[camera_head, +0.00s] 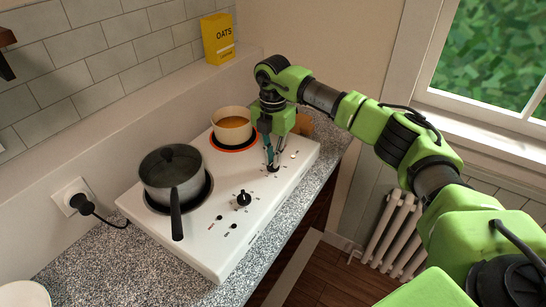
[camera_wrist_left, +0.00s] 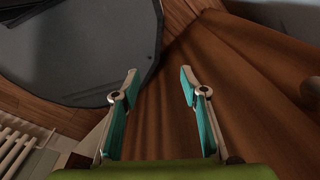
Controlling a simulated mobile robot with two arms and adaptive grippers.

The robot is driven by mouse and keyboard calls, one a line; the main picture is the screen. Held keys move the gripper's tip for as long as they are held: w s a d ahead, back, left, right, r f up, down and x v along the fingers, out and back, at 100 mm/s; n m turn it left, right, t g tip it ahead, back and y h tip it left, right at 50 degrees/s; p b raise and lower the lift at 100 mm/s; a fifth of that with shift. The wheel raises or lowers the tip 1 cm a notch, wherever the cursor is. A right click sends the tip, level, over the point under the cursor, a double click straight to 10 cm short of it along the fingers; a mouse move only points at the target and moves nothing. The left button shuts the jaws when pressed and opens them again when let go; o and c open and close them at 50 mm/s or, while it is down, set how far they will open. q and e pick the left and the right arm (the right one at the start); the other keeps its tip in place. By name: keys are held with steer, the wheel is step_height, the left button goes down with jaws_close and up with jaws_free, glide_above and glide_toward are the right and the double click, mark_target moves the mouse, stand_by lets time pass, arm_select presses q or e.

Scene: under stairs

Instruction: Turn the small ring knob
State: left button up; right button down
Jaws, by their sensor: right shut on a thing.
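A white two-ring hob (camera_head: 232,262) stands on the speckled counter. The small ring knob (camera_head: 273,169) is a dark knob at the right part of its front, mostly hidden by my gripper. My right gripper (camera_head: 272,160) reaches down from above, shut on this knob. The knob's pointer cannot be made out. A second black knob (camera_head: 243,198) stands to its left, uncovered. The small ring (camera_head: 238,149) glows orange-red under a cream pot (camera_head: 231,122) of orange-brown food. My left gripper (camera_wrist_left: 160,85) shows in the left wrist view, open and empty, away from the hob.
A dark lidded pan (camera_head: 171,172) sits on the larger left ring, its handle pointing to the front. A yellow oats box (camera_head: 218,38) stands on the ledge behind. A plug with a black cord (camera_head: 80,203) is in the wall socket at left. A radiator (camera_head: 395,235) is below the window.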

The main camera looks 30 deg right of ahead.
steer(key=shift+n, duration=0.3)
steer(key=n+b, duration=0.1)
steer(key=n, duration=0.2)
steer(key=shift+r+n+b, duration=0.1)
steer(key=shift+n+b, duration=0.7)
steer(key=shift+n, duration=1.9)
steer(key=c, duration=2.2)
jaws_free()
step_height(320, 180, up, 12)
